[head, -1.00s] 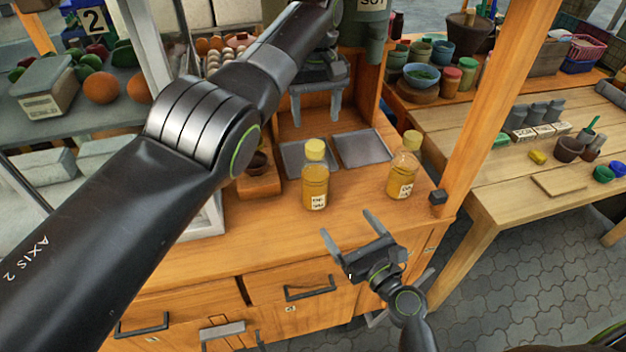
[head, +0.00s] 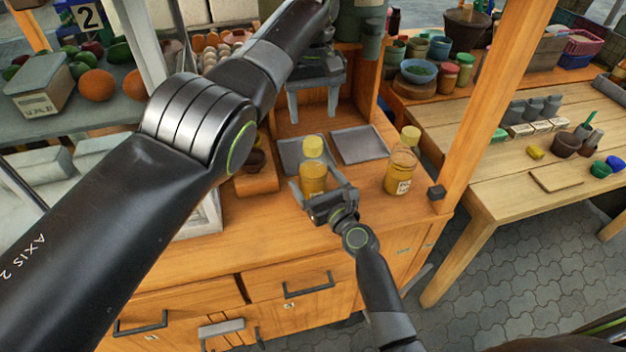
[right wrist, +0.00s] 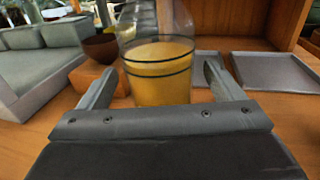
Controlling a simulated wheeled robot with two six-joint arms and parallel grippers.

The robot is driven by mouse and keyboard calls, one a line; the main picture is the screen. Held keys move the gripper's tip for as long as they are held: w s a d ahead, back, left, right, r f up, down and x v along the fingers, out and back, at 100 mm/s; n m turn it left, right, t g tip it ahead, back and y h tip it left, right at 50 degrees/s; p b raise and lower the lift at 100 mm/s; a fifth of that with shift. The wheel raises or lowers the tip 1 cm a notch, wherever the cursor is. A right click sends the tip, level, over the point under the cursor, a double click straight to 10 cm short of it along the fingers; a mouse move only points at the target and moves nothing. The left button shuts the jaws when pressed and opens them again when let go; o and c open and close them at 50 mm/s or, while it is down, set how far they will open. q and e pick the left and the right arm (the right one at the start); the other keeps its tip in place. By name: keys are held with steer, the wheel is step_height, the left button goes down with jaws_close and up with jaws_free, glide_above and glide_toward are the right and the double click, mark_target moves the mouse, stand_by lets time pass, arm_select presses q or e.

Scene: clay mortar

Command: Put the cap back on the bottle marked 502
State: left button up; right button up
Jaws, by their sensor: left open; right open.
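Two clear bottles of amber liquid with yellow tops stand on the wooden counter: a left bottle (head: 313,146) and a right bottle (head: 398,179). Their label writing is too small to read, so I cannot tell which is marked 502. My right gripper (head: 315,178) is open, with its fingers either side of the left bottle. In the right wrist view, this bottle (right wrist: 160,75) stands between the spread fingers, its top out of frame. My left gripper (head: 312,117) is open and empty, pointing down above the counter behind the left bottle. I see no loose cap.
Two grey trays, a left one (head: 290,153) and a right one (head: 360,145), lie behind the bottles. A wooden block (head: 257,183) with a dark bowl is to the left. A wooden post (head: 490,110) rises right of the right bottle.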

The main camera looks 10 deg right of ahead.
steer(key=shift+x, duration=1.65)
steer(key=shift+c, duration=0.2)
steer(key=c, duration=1.5)
jaws_close()
arm_select(q)
steer(key=n, duration=0.9)
